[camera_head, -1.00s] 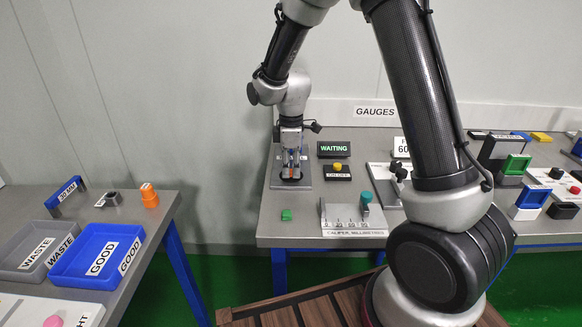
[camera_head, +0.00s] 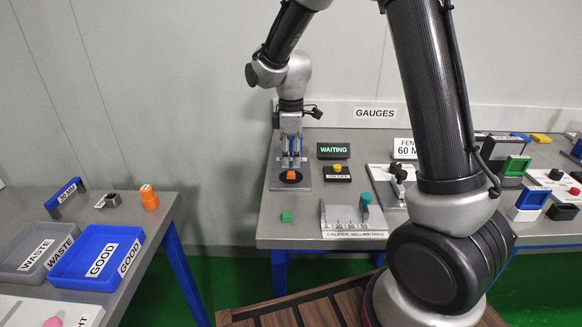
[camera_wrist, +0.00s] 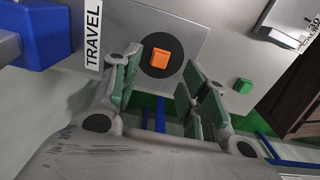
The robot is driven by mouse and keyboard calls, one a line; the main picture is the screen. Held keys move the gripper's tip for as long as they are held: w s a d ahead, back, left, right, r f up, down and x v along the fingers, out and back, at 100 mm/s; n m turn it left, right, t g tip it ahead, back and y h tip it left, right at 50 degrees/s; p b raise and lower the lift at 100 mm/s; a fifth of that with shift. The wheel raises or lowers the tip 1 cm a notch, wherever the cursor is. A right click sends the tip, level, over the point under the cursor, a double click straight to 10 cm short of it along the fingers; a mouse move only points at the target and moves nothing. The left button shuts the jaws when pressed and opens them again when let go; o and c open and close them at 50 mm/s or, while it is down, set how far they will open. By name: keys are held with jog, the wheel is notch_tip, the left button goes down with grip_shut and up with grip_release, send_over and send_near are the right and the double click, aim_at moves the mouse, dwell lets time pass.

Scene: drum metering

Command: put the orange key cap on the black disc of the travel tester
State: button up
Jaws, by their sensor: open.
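The orange key cap (camera_head: 291,175) sits on the black disc (camera_head: 283,180) of the travel tester (camera_head: 274,186), on the back table. In the wrist view the cap (camera_wrist: 160,58) lies on the disc (camera_wrist: 147,68), near its middle and touching neither finger. My gripper (camera_head: 291,160) is above the cap with its jaws apart and empty. In the wrist view the green finger pads of my gripper (camera_wrist: 158,88) stand on either side, clear of the cap.
A small green block (camera_head: 286,217) lies on the table in front of the tester. The caliper (camera_head: 350,220) and a button box with a yellow button (camera_head: 337,172) stand to the right. A display reads WAITING (camera_head: 334,150). Left table holds bins, including a blue GOOD bin (camera_head: 97,257).

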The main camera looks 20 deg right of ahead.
aim_at(291, 173)
jog(key=s+d+r+m+t, duration=0.1)
jog(key=s+d+r+m, duration=0.15)
jog(key=r, duration=0.45)
jog(key=s+d+r+m, duration=0.1)
jog(key=s+d+r, duration=0.2)
jog(key=r, duration=0.3)
jog(key=s+d+r+m+t, duration=0.1)
jog(key=s+d+m, duration=0.3)
jog(key=s, duration=0.6)
jog(key=s+d+r+m+t, duration=0.2)
jog(key=s+d+m, duration=0.3)
jog(key=s, duration=0.6)
jog(key=shift+d+r+m, duration=0.2)
jog(key=shift+r+m, duration=0.3)
jog(key=shift+m, duration=0.45)
